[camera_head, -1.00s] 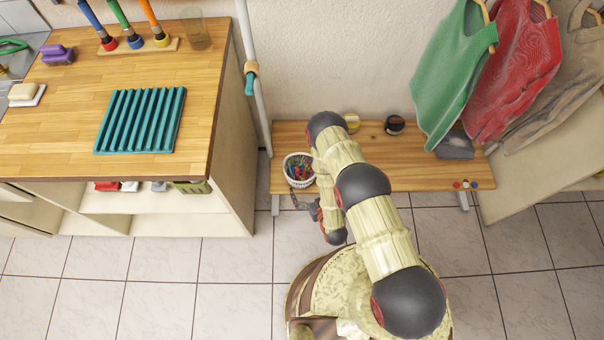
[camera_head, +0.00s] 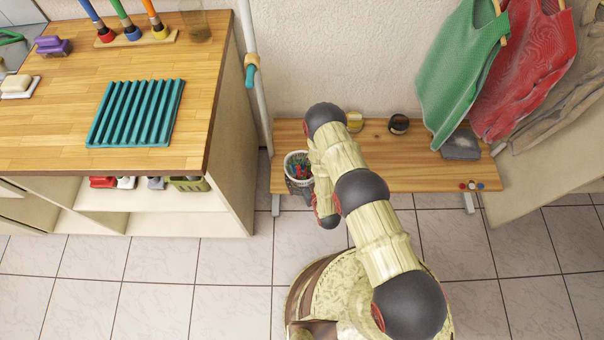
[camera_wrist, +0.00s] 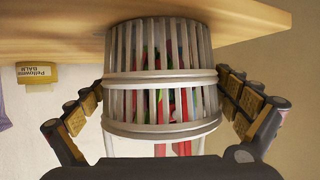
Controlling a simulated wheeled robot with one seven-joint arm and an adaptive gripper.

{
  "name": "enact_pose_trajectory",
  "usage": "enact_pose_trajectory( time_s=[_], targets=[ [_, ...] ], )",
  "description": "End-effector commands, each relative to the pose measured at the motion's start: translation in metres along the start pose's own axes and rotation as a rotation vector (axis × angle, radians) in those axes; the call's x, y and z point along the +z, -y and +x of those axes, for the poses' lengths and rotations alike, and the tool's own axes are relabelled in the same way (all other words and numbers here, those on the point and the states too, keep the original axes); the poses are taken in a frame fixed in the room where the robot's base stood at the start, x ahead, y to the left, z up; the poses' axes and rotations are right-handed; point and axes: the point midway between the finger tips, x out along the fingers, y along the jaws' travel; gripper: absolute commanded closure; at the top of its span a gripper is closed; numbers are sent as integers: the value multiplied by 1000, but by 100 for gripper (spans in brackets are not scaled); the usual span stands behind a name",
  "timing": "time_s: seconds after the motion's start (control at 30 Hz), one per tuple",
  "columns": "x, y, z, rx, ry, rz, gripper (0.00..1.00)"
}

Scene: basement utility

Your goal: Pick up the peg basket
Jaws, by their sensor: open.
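The peg basket (camera_head: 289,170) is a round, white slatted basket with red, green and other coloured pegs in it. It stands at the left end of the wooden bench. In the wrist view, the basket (camera_wrist: 160,105) appears upside down, with pegs showing between its slats. My gripper (camera_wrist: 160,88) is open, with one finger on each side of the basket. The right finger is very close to the wall; I cannot tell whether it touches. In the head view, my gripper (camera_head: 300,188) is at the basket's near side, partly hidden by my arm.
The bench (camera_head: 420,173) also holds a yellow-labelled jar (camera_head: 354,121), a dark round jar (camera_head: 398,124) and a grey folded item (camera_head: 461,146). A wooden counter (camera_head: 60,115) and a pole (camera_head: 259,100) stand to the left. Green and red garments (camera_head: 460,75) hang at the right.

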Motion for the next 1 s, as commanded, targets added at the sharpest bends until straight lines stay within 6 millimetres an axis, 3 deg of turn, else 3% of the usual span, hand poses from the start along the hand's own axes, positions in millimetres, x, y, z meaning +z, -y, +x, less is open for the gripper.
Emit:
enact_pose_trajectory(
  time_s=[0.73,1.0],
  targets=[
    [1,0,0,0,1,0,42],
    [-1,0,0,0,0,1,42]
  ],
)
